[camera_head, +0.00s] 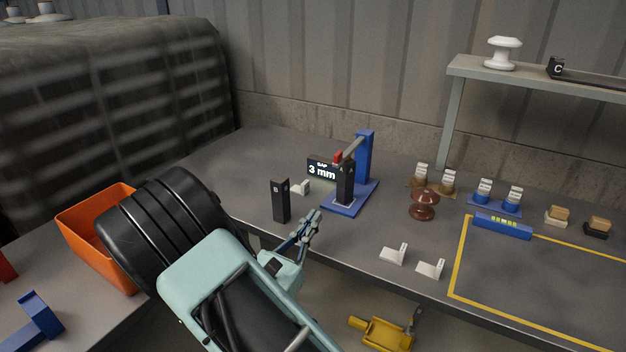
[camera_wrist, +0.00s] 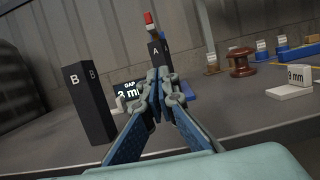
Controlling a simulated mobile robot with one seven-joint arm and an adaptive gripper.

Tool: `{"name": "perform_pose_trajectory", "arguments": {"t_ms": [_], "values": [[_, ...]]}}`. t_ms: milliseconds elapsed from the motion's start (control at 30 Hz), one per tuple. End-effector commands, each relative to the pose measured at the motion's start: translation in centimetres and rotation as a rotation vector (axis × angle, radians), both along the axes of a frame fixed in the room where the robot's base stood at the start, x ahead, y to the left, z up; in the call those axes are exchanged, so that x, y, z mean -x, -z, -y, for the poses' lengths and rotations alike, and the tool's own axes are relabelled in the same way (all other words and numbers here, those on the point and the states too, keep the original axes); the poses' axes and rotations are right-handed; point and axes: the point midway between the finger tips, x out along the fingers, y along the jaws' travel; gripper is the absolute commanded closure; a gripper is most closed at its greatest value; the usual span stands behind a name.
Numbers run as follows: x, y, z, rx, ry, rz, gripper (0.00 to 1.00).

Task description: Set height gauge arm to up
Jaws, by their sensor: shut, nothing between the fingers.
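The height gauge (camera_head: 364,158) is a blue stand with a blue base on the grey table. Its grey arm (camera_head: 352,147) with a red tip (camera_head: 338,157) reaches left from the post top, tilted, above the black block A (camera_head: 345,184) standing on the base. A "GAP 3 mm" display (camera_head: 321,170) is beside it. My gripper (camera_head: 314,220) is shut and empty, in front of the gauge and right of black block B (camera_head: 281,200). In the wrist view, the shut fingers (camera_wrist: 161,82) overlap the lower part of block A (camera_wrist: 156,55), and the red tip (camera_wrist: 149,19) shows above.
Block B (camera_wrist: 88,103) stands close left of my fingers in the wrist view. A brown insulator (camera_head: 423,204) and white labelled shims (camera_head: 393,255) are to the right. An orange bin (camera_head: 78,233) is at left. The table front between gauge and shims is clear.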

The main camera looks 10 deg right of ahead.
Motion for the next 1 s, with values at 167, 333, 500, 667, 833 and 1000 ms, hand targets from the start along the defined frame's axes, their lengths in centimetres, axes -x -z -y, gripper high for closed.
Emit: {"name": "perform_pose_trajectory", "arguments": {"t_ms": [167,333,500,667,833,1000], "values": [[-0.4,0.8,0.1,0.005,-0.002,-0.013,1.0],[-2.4,0.0,1.7,0.005,0.001,-0.011,1.0],[-5.4,-1.0,3.8,0.003,0.0,-0.011,1.0],[-7.9,-2.0,5.6,0.004,-0.003,-0.01,1.0],[-7.6,-4.4,5.3,0.003,-0.004,-0.011,1.0],[-7.6,-5.6,5.3,0.004,-0.004,-0.012,1.0]]}}
